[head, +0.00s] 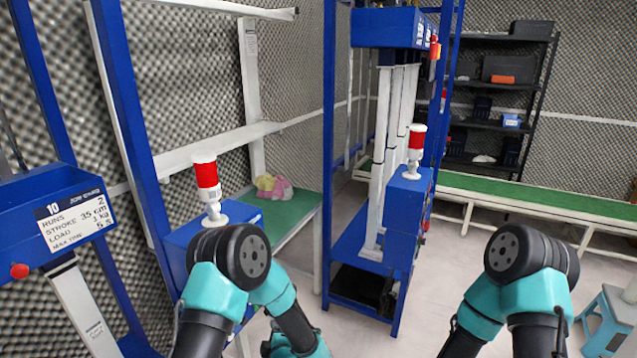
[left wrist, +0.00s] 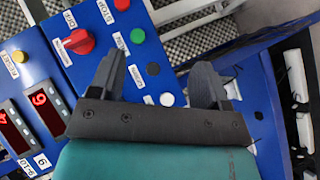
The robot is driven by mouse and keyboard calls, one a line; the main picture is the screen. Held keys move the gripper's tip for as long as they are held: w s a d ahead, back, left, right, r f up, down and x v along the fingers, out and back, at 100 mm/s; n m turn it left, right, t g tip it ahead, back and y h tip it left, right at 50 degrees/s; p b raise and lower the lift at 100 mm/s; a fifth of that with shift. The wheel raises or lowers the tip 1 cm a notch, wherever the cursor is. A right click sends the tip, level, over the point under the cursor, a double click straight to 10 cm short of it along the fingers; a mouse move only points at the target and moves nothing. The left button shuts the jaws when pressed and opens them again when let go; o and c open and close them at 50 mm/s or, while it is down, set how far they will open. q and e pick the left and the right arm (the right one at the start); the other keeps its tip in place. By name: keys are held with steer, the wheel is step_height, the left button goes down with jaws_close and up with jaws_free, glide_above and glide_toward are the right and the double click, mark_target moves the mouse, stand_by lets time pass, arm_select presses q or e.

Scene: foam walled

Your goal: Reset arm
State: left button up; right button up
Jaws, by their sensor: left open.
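My left gripper (left wrist: 158,85) shows in the left wrist view with its two dark fingers apart and nothing between them. Beyond the fingers is a blue control panel (left wrist: 95,45) with a red rotary knob (left wrist: 78,41), a red button (left wrist: 122,5), a green button (left wrist: 137,36), a black button (left wrist: 152,68) and a white button (left wrist: 167,99). I cannot tell whether the fingers touch the panel. In the head view my two arms reach in from the bottom; neither gripper's fingers show there.
Blue machine frames stand at left and centre, with red-and-white signal lamps (head: 207,180) and (head: 416,143). A green conveyor (head: 540,205) runs along the back right, before a black shelf (head: 500,95). A teal stool (head: 607,318) stands at lower right. Pale floor is clear between.

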arm_select(q)
steer(key=s+a+f+m+g+h, duration=0.5)
steer(key=s+a+f+m+h, duration=0.1)
steer(key=s+f+m, duration=0.25)
steer(key=s+a+f+m+g+h, duration=0.1)
steer(key=s+a+m+g+h, duration=0.2)
steer(key=s, duration=1.2)
steer(key=m+g, duration=0.3)
steer(key=m, duration=0.1)
steer(key=shift+s+a+g, duration=0.15)
steer(key=shift+g, duration=0.15)
steer(key=shift+f+m, duration=0.1)
steer(key=shift+m, duration=0.15)
steer(key=shift+c, duration=0.5)
